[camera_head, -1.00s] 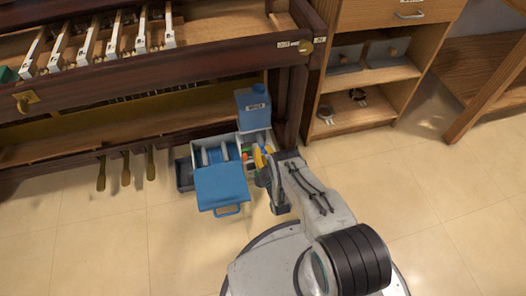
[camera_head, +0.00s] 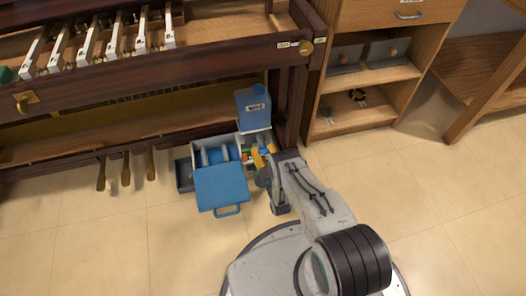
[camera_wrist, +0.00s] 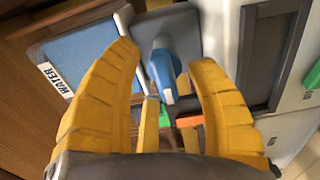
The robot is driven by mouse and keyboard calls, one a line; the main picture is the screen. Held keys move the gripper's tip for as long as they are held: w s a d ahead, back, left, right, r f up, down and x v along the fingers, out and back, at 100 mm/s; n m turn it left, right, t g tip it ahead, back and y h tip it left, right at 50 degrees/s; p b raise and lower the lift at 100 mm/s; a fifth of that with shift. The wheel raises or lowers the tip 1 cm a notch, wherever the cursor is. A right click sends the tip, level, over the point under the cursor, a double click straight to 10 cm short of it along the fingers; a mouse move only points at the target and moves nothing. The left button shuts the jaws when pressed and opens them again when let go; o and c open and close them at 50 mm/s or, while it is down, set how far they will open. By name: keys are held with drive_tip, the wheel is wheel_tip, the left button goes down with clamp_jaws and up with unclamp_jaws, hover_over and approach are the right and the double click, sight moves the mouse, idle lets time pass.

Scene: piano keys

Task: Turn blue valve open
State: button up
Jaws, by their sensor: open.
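The blue valve (camera_wrist: 164,70) is a blue lever handle on a grey plate (camera_wrist: 180,28) in the wrist view. My gripper (camera_wrist: 165,60) is open, with one yellow finger to the left of the handle and one to the right. The handle shows in the gap between the fingers; I cannot tell whether either finger touches it. In the head view my gripper (camera_head: 264,156) is at the right end of the open toolbox (camera_head: 221,186), and the valve cannot be made out there.
A blue jug (camera_head: 253,108) stands behind the toolbox; its WATER label shows in the wrist view (camera_wrist: 55,80). A green piece (camera_wrist: 164,115) and an orange piece (camera_wrist: 189,121) lie below the valve. The piano (camera_head: 290,105) and shelf (camera_head: 313,105) stand close behind. Floor at right is clear.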

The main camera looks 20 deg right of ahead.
sight(263, 151)
drive_tip(key=o, duration=0.4)
wheel_tip(263, 151, up, 9)
drive_tip(key=shift+w, duration=0.15)
drive_tip(key=shift+r, duration=0.6)
drive_tip(key=c, duration=0.4)
drive_tip(key=shift+f, duration=0.1)
